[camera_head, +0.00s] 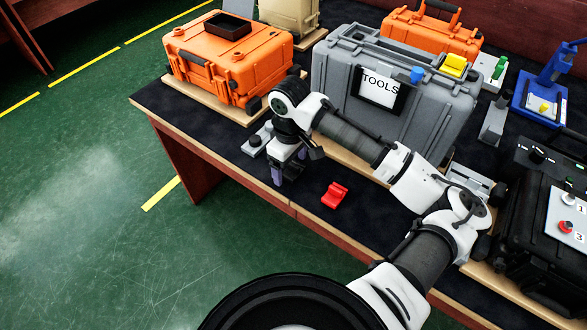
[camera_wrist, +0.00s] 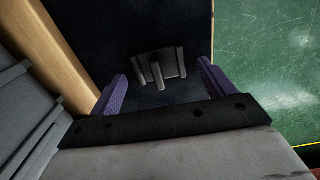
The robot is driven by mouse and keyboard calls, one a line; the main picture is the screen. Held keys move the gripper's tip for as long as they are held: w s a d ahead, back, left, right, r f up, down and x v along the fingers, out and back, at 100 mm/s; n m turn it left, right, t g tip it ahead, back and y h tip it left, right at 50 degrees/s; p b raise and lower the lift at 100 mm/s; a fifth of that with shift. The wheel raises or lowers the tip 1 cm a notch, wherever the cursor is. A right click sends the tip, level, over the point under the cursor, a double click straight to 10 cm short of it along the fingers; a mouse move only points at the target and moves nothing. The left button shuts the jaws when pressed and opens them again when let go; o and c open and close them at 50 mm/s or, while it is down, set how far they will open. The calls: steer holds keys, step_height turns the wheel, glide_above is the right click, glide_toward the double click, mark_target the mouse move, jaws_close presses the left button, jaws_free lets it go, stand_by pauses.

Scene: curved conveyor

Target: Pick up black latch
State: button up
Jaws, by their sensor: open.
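The black latch (camera_wrist: 159,66) is a dark grey-black plate with a raised lever across its middle. In the wrist view it lies on the dark table top, in the gap ahead of my gripper's fingers. My gripper (camera_wrist: 163,82) is open, with one purple finger on each side of that gap and nothing between them. In the head view my gripper (camera_head: 289,167) points down close over the table near its front edge. There, the latch is not clearly told from the dark gripper and mat.
A red latch (camera_head: 334,195) lies to the right of my gripper. A grey tool case (camera_head: 335,75) on a wooden board stands behind. An orange case (camera_head: 215,62) is at the left. A grey plate with a black knob (camera_head: 256,140) sits close by on the left.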

steer(key=c, duration=1.1)
step_height(320, 180, up, 20)
steer(key=f, duration=0.1)
step_height(320, 180, up, 5)
steer(key=p, duration=0.4)
glide_above(291, 163)
steer(key=shift+a+f, duration=0.1)
steer(key=shift+f, duration=0.1)
